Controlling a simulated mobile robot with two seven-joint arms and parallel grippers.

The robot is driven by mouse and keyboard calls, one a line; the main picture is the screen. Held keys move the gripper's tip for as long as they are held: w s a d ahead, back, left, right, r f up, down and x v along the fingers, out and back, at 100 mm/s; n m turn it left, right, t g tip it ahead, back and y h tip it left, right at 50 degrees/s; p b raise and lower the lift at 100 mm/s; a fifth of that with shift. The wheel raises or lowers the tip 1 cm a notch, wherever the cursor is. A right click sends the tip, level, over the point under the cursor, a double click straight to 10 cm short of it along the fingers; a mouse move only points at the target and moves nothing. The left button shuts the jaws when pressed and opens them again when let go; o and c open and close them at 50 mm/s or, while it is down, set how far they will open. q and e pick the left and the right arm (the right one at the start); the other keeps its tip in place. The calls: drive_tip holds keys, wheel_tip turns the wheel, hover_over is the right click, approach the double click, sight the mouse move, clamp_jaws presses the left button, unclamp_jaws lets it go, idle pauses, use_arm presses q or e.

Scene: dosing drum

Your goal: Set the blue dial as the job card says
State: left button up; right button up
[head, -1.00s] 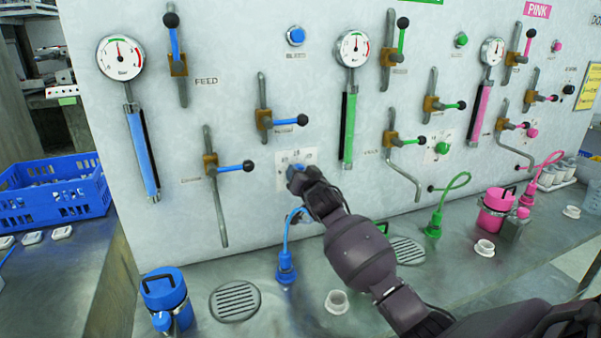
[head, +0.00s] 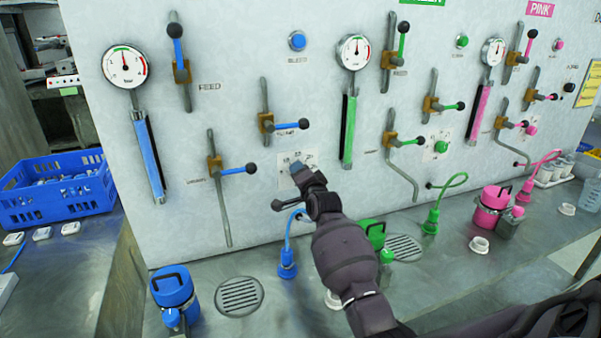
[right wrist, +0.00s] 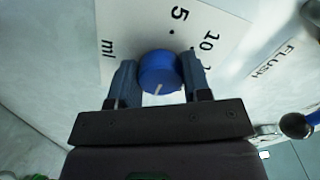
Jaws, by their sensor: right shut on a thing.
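The blue dial (right wrist: 160,72) sits on a white scale plate (right wrist: 228,22) on the panel. My right gripper (right wrist: 160,80) is shut on the dial, one finger on each side. A pale line on the dial's face points toward the bottom of the right wrist view, away from the printed 5 and 10. In the head view my right gripper (head: 302,176) covers the dial, and part of the scale plate (head: 286,160) shows behind it. A yellow card (head: 588,86) is at the right edge, its text too small to read. My left gripper is not in view.
Blue levers (head: 292,126) are above and left of the dial. A blue hose plug (head: 287,262) and a blue canister (head: 174,296) stand on the steel bench below. Green and pink levers and dials are to the right. A blue crate (head: 50,214) stands at left.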

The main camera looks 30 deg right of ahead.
drive_tip(key=shift+d, duration=0.1)
idle(0.4)
drive_tip(key=o, duration=0.9)
drive_tip(key=shift+o, duration=0.2)
drive_tip(key=v, duration=1.1)
drive_tip(key=shift+b, duration=0.35)
